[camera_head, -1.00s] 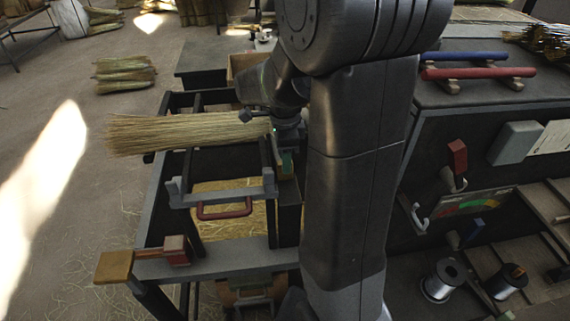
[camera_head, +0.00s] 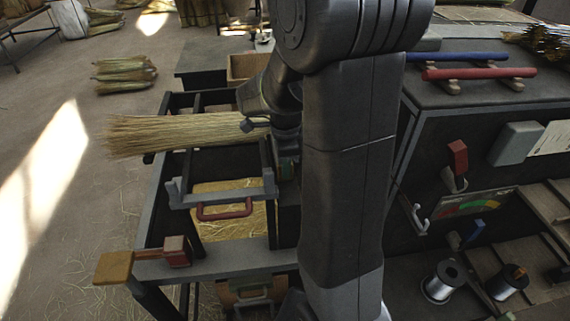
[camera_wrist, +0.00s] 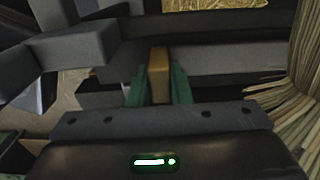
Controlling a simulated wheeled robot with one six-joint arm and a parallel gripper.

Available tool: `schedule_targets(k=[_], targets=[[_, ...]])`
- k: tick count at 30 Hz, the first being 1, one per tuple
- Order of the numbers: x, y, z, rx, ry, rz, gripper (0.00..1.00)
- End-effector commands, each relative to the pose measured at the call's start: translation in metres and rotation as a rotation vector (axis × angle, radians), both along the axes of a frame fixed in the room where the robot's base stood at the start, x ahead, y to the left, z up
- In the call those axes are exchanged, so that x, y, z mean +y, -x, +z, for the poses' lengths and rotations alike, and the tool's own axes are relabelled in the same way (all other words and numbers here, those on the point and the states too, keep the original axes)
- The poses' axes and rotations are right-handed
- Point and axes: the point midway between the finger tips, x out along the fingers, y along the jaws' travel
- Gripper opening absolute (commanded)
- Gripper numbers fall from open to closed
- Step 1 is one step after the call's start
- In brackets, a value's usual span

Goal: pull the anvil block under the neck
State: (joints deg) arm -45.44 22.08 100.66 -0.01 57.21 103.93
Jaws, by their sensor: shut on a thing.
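My gripper (camera_wrist: 158,84) has its green fingers closed on a small tan block-like piece (camera_wrist: 159,66), which I take to be the grip of the anvil block. The rest of the anvil block cannot be told clearly from the dark grey parts around it. In the head view my gripper (camera_head: 286,169) is low beside the frame, partly hidden by my arm. The straw broom (camera_head: 180,134) lies across the frame with its bristles to the left; its neck end is hidden behind my wrist. Its straw (camera_wrist: 302,90) shows at the right of the wrist view.
A grey bar with a red handle (camera_head: 224,212) crosses the frame in front of the broom. A tan block (camera_head: 114,267) and a red block (camera_head: 176,252) sit at the front left corner. The bench with wire spools (camera_head: 437,284) is on the right.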

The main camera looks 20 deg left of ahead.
Motion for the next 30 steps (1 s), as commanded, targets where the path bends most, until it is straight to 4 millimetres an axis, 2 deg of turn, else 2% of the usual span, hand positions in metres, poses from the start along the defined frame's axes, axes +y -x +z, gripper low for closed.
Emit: schedule_targets(k=[4, 12, 18, 22, 30], targets=[[-0.010, 0.017, 0.000, 0.001, 0.001, 0.001, 0.00], [-0.041, 0.068, 0.001, 0.000, 0.000, 0.002, 0.00], [-0.058, 0.096, 0.001, 0.001, 0.001, 0.003, 0.00], [-0.063, 0.104, 0.001, 0.001, 0.001, 0.000, 0.00], [-0.065, 0.106, 0.000, 0.004, 0.003, -0.001, 0.00]])
